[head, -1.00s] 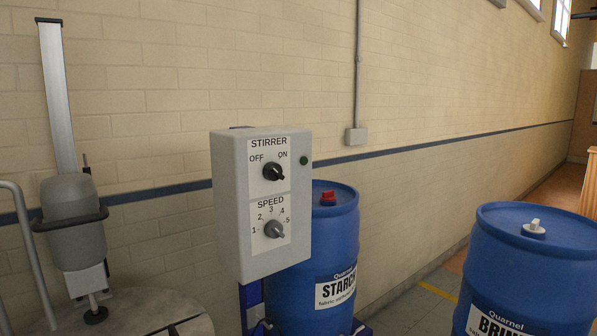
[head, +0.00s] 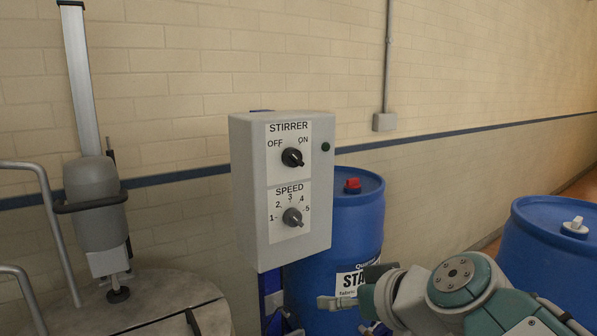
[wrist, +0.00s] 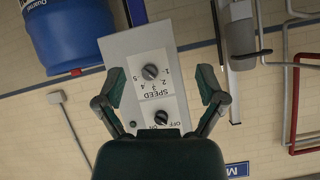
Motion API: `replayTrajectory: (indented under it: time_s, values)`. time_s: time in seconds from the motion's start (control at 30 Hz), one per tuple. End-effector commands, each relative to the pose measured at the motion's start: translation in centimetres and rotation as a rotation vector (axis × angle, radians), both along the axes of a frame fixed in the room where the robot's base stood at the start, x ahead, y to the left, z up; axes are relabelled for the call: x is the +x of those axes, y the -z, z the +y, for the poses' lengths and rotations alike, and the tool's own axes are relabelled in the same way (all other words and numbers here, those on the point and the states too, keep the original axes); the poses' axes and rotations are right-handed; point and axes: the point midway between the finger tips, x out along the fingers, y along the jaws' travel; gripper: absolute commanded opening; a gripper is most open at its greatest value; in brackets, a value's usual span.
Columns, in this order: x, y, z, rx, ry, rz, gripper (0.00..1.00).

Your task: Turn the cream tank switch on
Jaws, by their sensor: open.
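A pale grey control box (head: 248,205) marked STIRRER stands in the middle of the head view. Its upper black knob (head: 292,157) has OFF at upper left and ON at upper right; I cannot tell its setting for sure. A dark green lamp (head: 326,147) beside it looks unlit. My gripper (head: 345,288) is low and to the right of the box, open and empty. In the wrist view, the box is upside down; the upper knob (wrist: 161,117) and SPEED knob (wrist: 150,72) appear between the open fingers of my gripper (wrist: 160,80).
A grey-lidded tank (head: 165,308) with a stirrer motor (head: 95,195) and handrails is at left. A blue STARCH barrel (head: 350,225) stands behind the box, another blue barrel (head: 550,240) at right. A brick wall (head: 450,80) closes the back.

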Motion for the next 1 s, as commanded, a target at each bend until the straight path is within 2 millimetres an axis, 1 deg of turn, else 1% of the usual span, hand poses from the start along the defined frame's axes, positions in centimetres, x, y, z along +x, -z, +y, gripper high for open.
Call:
replayTrajectory:
  time_s: [0.03,0.13,0.3,0.43,0.53,0.67,0.77,1.0]
  values:
    - [1.5,-1.6,0.6,0.025,-0.020,-0.058,0.89]
    - [4.3,-5.0,1.5,0.070,-0.051,-0.192,0.89]
    - [8.8,-10.5,1.8,0.124,-0.053,-0.412,0.89]
    - [11.1,-13.3,1.4,0.144,-0.031,-0.527,0.89]
    - [11.9,-14.3,1.2,0.149,-0.019,-0.571,0.89]
    - [12.5,-14.6,1.3,0.150,-0.014,-0.584,0.89]
    - [13.5,-14.5,2.1,0.151,-0.017,-0.582,0.89]
    - [17.2,-14.4,4.7,0.150,-0.019,-0.580,0.89]
